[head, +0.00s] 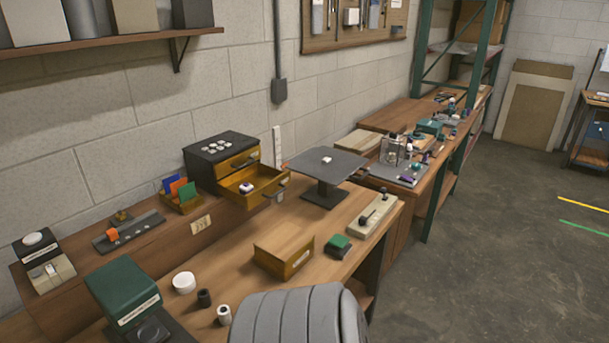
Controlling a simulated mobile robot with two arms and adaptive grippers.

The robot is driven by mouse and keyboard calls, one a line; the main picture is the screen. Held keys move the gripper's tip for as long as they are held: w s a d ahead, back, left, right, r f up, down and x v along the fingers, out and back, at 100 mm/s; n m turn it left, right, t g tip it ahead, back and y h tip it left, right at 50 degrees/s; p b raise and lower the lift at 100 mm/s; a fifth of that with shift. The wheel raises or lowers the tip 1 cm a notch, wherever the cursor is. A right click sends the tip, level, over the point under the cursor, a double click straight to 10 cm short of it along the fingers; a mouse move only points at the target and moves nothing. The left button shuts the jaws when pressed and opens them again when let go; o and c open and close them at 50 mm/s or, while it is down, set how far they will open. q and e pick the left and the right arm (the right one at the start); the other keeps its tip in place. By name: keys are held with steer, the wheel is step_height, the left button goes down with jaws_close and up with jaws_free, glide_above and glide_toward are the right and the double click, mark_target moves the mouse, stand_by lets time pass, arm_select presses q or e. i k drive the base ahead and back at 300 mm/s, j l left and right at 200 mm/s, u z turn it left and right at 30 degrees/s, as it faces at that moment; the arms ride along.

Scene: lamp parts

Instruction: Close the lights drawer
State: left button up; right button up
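A small dark-topped cabinet (207,152) with wooden drawer fronts stands against the wall at the back of the bench, left of centre. Its upper drawer (240,162) looks shut. Its lower drawer (268,194) is pulled well out toward the right, with a dark handle on its front. A small white and purple item (246,187) lies inside it. I cannot read a label saying which drawer is for lights. Neither of my grippers shows in this view.
A dark raised platform (322,170) stands close to the right of the open drawer. Coloured cards (179,187) stand in a holder left of the cabinet. A wooden box (284,256) sits nearer on the bench. A large grey ribbed shape (295,318) fills the bottom centre.

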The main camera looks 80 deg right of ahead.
mark_target(258, 184)
steer(key=z, duration=2.05)
